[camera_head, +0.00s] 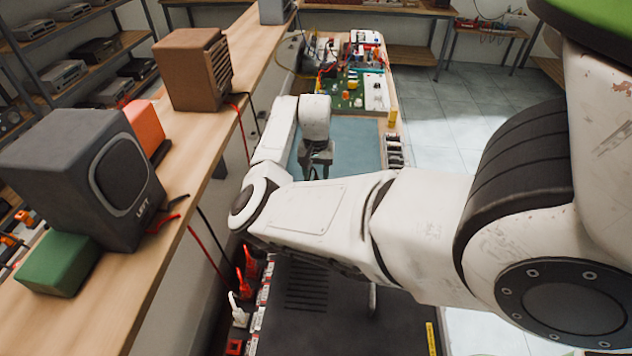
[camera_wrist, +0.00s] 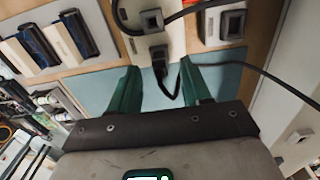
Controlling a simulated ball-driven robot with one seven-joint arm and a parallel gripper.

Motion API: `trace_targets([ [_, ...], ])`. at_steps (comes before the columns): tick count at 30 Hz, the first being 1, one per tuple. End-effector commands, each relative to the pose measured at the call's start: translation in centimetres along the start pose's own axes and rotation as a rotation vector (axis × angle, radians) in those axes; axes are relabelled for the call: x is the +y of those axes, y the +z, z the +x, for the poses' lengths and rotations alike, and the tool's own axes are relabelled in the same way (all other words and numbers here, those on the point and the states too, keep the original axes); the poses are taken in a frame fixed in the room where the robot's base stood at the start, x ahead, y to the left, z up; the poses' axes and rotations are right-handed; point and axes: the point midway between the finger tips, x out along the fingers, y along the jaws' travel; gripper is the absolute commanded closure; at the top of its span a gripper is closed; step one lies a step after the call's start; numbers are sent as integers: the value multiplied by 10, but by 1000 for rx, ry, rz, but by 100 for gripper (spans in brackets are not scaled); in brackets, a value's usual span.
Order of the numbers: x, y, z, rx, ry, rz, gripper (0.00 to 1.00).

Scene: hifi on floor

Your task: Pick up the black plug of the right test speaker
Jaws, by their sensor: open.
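My gripper (camera_head: 316,158) points down over the blue-grey mat (camera_head: 352,142) in the head view, partly hidden by my arm. In the wrist view my gripper (camera_wrist: 159,72) is open, its two green fingers apart. A black plug-like connector (camera_wrist: 159,66) with a black cable shows between the fingertips, at the edge of a pale block (camera_wrist: 150,44). I cannot tell its depth from the fingers, or whether it belongs to the right test speaker. A dark speaker marked LEFT (camera_head: 85,172) and a brown speaker (camera_head: 186,70) stand on the wooden shelf; red and black leads hang near both.
A grey square connector (camera_wrist: 151,19) with a thick black cable lies above the black one. A dark-framed socket-like part (camera_wrist: 230,22) is at right. A cluttered board (camera_head: 362,88) lies beyond the mat. Red and white plugs (camera_head: 246,285) line the bench's left edge.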

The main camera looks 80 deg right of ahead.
Motion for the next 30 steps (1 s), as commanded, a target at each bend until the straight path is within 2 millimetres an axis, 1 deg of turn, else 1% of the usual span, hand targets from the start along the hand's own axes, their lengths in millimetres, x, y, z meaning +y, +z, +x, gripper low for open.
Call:
trace_targets([
  [3,0,-2,15,-3,-1,-1,52],
  [6,0,-2,24,-1,-1,-1,52],
  [9,0,-2,28,0,-1,0,52],
  [15,0,-2,28,0,-1,0,53],
  [30,0,-2,28,0,0,0,100],
])
